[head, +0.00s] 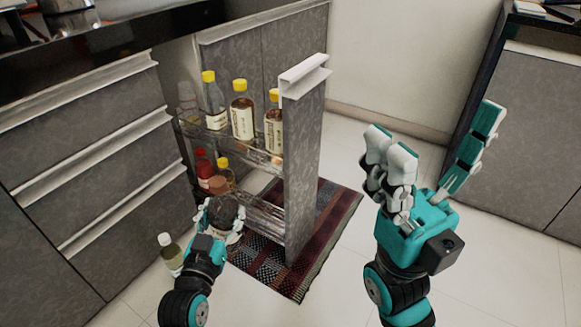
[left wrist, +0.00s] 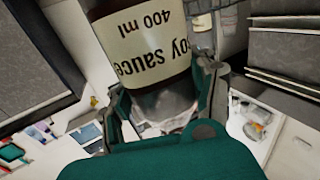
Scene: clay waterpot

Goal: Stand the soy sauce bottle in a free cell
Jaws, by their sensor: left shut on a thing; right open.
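My left gripper (head: 220,222) is shut on the soy sauce bottle (head: 224,208), a dark bottle largely hidden by the fingers in the head view. In the left wrist view the bottle (left wrist: 145,45) fills the top middle, with its cream "soy sauce 400 ml" label appearing upside down. The pull-out rack (head: 270,212) stands open behind the gripper. Its upper tier holds several yellow-capped bottles. Its lower tier holds a few bottles at the left and a pale bare patch (head: 257,184) beside them. My right gripper (head: 438,135) is open and empty, right of the rack.
The rack's tall grey front panel (head: 305,165) stands right of the tiers. A pale-capped bottle (head: 172,256) stands left of my left gripper, near the grey drawers (head: 95,140). A striped rug (head: 325,222) lies under the rack. Open floor (head: 490,270) lies at the right.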

